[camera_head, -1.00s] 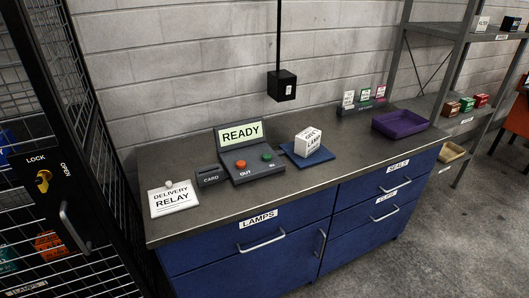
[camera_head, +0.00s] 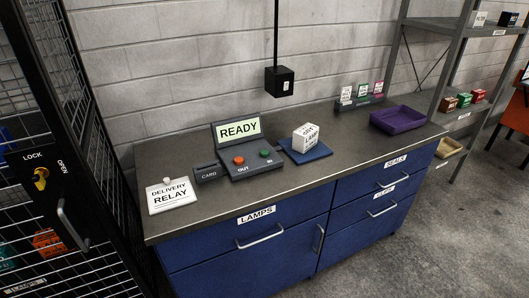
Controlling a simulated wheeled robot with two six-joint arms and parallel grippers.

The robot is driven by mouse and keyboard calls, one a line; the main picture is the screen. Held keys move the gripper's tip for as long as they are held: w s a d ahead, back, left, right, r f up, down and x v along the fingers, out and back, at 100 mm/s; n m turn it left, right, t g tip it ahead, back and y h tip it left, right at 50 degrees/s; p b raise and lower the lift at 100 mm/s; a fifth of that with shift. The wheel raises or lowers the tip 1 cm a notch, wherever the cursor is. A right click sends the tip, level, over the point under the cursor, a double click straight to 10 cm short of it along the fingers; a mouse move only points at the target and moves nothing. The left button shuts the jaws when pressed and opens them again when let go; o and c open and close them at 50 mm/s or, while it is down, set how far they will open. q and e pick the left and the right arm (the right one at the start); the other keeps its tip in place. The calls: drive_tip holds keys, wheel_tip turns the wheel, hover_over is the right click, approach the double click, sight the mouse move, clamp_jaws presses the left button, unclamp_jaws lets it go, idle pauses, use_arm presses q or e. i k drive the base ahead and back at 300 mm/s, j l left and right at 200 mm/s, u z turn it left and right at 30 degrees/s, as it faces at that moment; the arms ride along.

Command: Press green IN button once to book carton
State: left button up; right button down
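The booking terminal (camera_head: 243,168) stands on the counter, and its screen (camera_head: 238,130) reads READY. On its sloped front, the green IN button (camera_head: 264,153) is at the right and the red OUT button (camera_head: 238,160) is at the left. A white lamp carton (camera_head: 305,136) sits on a blue pad (camera_head: 318,153) just right of the terminal. Neither of my grippers is in view.
A card reader (camera_head: 207,173) and a DELIVERY RELAY sign (camera_head: 171,195) are left of the terminal. A purple tray (camera_head: 398,119) and a small card rack (camera_head: 360,102) are at the right. A mesh cage door (camera_head: 85,130) stands at the left. The counter's front strip is clear.

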sight(263, 153)
drive_tip(key=i+u, duration=0.3)
drive_tip(key=i, duration=0.45)
drive_tip(key=i+l+u, duration=0.1)
drive_tip(key=i+u, duration=0.2)
drive_tip(key=i, duration=0.45)
